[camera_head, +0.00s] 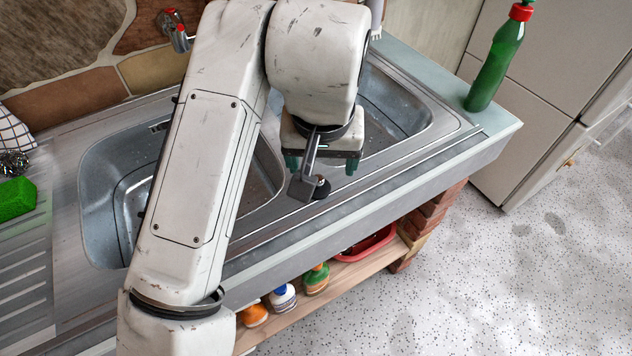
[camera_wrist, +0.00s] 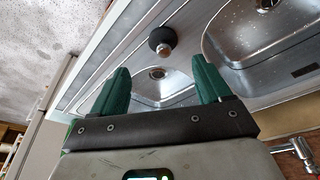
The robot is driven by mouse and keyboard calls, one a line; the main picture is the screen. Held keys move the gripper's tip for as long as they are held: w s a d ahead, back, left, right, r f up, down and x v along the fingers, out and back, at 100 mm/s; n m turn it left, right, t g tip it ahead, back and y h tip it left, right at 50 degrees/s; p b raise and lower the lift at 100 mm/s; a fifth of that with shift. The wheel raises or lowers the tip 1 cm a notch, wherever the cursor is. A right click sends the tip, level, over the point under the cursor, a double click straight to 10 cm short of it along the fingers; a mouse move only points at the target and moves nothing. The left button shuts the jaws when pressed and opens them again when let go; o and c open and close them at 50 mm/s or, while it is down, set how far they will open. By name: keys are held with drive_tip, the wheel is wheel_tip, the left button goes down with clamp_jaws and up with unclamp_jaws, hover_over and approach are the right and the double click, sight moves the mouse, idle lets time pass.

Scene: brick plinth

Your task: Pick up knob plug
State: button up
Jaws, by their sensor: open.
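The knob plug (camera_head: 321,188) is a small black disc with a metal knob on top. It sits on the steel ledge along the front of the sink (camera_head: 262,236). It also shows in the wrist view (camera_wrist: 161,40), beyond the fingertips and roughly between them across the picture. My gripper (camera_head: 321,167) is above the sink's front side, close to the plug in the head view. Its two green fingers are spread wide with nothing between them; they also show in the wrist view (camera_wrist: 160,64). Part of my wrist stands right beside the plug in the head view.
Two basins (camera_head: 108,200) lie behind the ledge, partly hidden by my arm. A green bottle (camera_head: 496,62) stands on the counter's right end. A tap (camera_head: 176,32) is at the back. A green sponge (camera_head: 17,204) lies at left. Bottles and a red tub (camera_head: 370,244) fill the shelf below.

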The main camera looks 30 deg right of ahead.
sight(318, 184)
drive_tip(key=shift+a+x, duration=0.15)
drive_tip(key=shift+x, duration=1.55)
drive_tip(key=shift+a+x, duration=0.1)
drive_tip(key=shift+x, duration=1.65)
drive_tip(key=shift+w, duration=0.1)
drive_tip(key=shift+c, duration=0.2)
drive_tip(key=c, duration=1.1)
